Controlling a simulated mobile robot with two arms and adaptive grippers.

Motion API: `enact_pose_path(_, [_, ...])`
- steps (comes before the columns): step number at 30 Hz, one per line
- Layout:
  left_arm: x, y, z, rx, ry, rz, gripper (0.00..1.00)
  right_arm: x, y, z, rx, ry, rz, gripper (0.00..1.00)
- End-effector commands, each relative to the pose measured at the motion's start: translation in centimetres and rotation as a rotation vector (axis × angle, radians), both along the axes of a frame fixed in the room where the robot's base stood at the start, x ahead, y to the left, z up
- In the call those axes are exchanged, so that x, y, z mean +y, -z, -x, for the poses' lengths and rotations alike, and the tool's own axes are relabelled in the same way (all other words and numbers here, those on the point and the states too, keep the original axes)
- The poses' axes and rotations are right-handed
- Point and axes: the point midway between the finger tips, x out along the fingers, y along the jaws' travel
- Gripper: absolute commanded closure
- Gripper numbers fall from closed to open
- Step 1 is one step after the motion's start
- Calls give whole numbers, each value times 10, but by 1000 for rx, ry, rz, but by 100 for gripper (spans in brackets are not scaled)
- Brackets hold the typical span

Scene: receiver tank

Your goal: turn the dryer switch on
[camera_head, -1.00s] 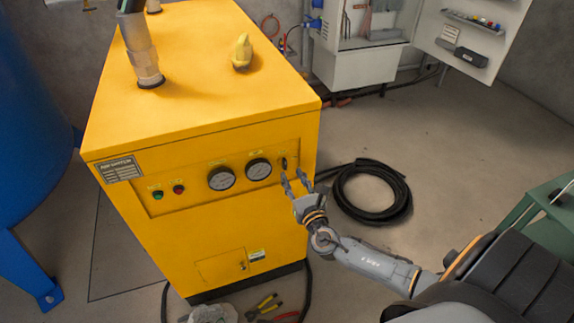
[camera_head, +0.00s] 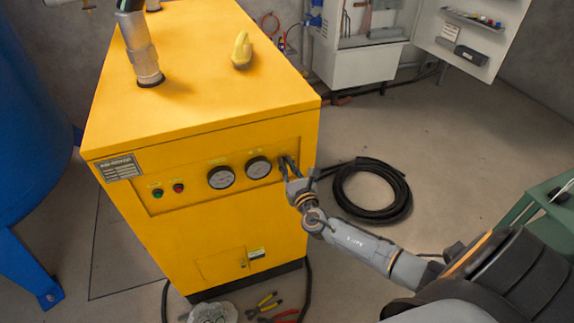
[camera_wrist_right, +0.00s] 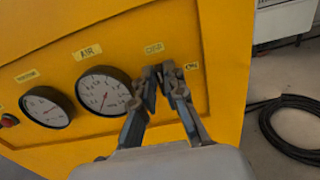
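The yellow dryer cabinet (camera_head: 225,240) has a front panel with gauges and lamps. The dryer switch sits at the panel's right end and is mostly hidden behind my right fingertips. My right gripper (camera_head: 288,163) reaches up to it from the lower right. In the right wrist view my right gripper (camera_wrist_right: 161,78) has its fingertips close together at the switch's place, below a small label (camera_wrist_right: 153,48). An "ON" label (camera_wrist_right: 191,66) is just right of the tips. Whether the fingers grip the switch or only flank it is unclear. My left gripper is out of view.
Two round gauges (camera_head: 221,177) (camera_head: 258,168) are left of the switch, with green and red lamps (camera_head: 158,193) (camera_head: 178,188) beyond. A black hose coil (camera_head: 372,190) lies on the floor at right. Pliers (camera_head: 264,303) lie near the cabinet's foot. A yellow object (camera_head: 241,50) is on top.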

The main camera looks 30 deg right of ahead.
Motion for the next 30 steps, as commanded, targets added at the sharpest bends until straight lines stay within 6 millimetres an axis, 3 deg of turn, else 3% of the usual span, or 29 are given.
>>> enact_pose_path(14, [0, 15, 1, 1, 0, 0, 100, -1, 4, 1, -28, -1, -118, 100])
enact_pose_path(30, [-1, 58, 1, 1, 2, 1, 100, -7, 7, 2, -142, 0, -590, 100])
